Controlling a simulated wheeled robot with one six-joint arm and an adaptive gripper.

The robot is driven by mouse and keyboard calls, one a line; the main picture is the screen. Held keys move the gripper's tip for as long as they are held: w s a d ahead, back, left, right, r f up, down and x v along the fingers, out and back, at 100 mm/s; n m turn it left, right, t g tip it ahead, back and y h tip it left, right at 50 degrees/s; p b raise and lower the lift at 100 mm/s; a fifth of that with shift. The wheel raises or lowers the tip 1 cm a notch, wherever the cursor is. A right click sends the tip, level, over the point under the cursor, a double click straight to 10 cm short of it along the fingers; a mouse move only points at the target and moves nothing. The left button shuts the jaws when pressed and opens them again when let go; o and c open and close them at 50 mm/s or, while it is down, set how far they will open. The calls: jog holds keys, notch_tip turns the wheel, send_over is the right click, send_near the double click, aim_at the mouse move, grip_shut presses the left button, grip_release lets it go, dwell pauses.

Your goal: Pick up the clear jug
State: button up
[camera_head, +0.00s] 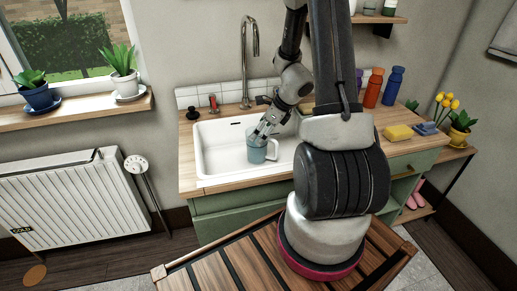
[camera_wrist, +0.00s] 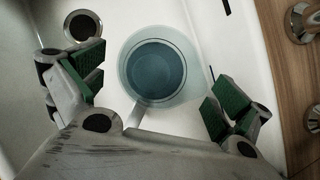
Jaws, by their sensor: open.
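The clear jug (camera_head: 257,150) stands upright in the white sink, bluish and see-through, with its handle to the right in the head view. In the wrist view the jug (camera_wrist: 155,70) is seen from above, with its pale handle (camera_wrist: 135,115) pointing down toward my wrist. My gripper (camera_head: 264,130) is open over the jug's upper part. In the wrist view the green-padded fingers of my gripper (camera_wrist: 160,85) are spread to the left and right of the jug, with gaps on both sides. I cannot tell whether the fingertips are below its rim.
The sink (camera_head: 212,145) has walls around the jug and a drain (camera_wrist: 83,26) beside it. A tall tap (camera_head: 245,60) rises behind. A yellow sponge (camera_head: 398,132) and several bottles (camera_head: 374,88) stand on the counter at right. The sink's left part is clear.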

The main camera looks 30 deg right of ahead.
jog(key=x, duration=0.4)
jog(key=shift+s+f, duration=0.15)
jog(key=shift+f, duration=0.15)
jog(key=c, duration=1.6)
jog(key=shift+o, duration=0.2)
jog(key=shift+r, duration=0.2)
